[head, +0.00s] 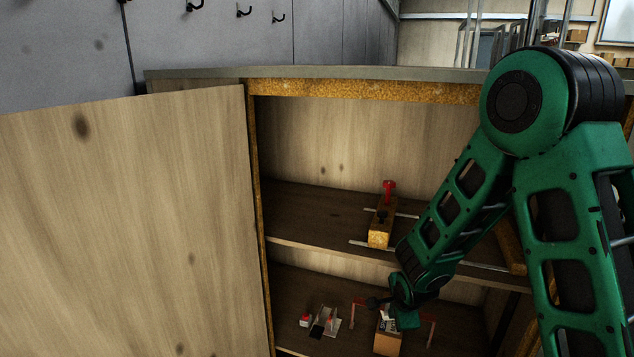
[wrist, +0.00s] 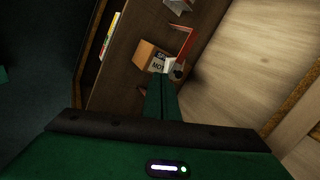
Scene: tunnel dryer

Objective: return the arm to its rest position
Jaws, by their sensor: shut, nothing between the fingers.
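My green arm reaches from the right into an open wooden cabinet (head: 360,90) in the head view. My gripper (head: 374,302) is low at the lower shelf, by a small cardboard-coloured box (head: 388,343). In the wrist view my gripper (wrist: 160,80) is shut, its green fingers together with nothing between them. The fingertips point at the box (wrist: 147,53), which has a printed white label. I cannot tell whether they touch it.
The cabinet door (head: 120,220) stands open on the left. A wooden block with a red knob (head: 380,235) sits on the upper shelf (head: 310,215). A red frame (wrist: 186,42) stands by the box. Metal pieces (head: 325,322) lie left on the lower shelf.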

